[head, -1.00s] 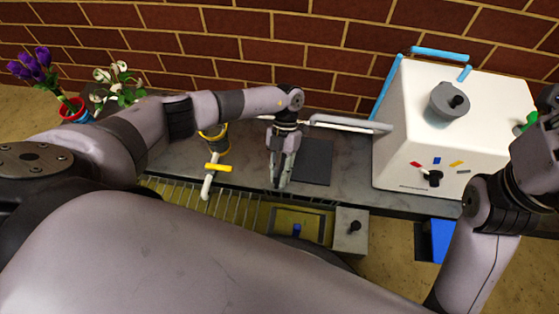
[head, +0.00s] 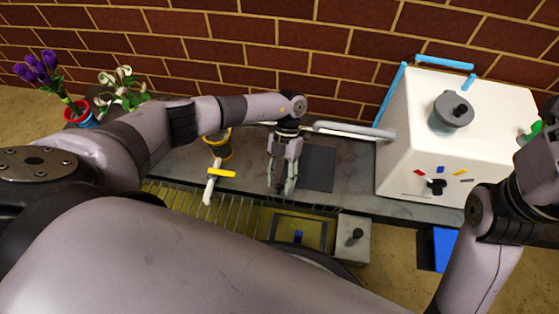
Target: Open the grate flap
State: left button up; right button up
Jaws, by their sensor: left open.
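The grate (head: 215,208) runs along the front of the counter, over a yellowish trough. The grate flap (head: 327,234) appears as a framed panel at its right end, with a small blue tab (head: 298,236). It looks flat and closed, but my arm hides its front part. My left gripper (head: 282,188) points down above the counter, behind the flap and apart from it. Its fingers are spread and empty. At the right edge only part of my right arm shows; its fingers are out of frame.
A grey box with a black knob (head: 354,235) stands right of the flap. A dark square plate (head: 318,167) lies beside my left gripper. A white tap with a yellow handle (head: 222,173) stands left. A white machine (head: 405,150) fills the right. Potted flowers (head: 80,117) stand far left.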

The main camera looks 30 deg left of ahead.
pick_arm(q)
notch_tip(320, 180, up, 10)
jog(key=shift+f, duration=0.15)
jog(key=shift+a, duration=0.1)
jog(key=shift+c, duration=0.5)
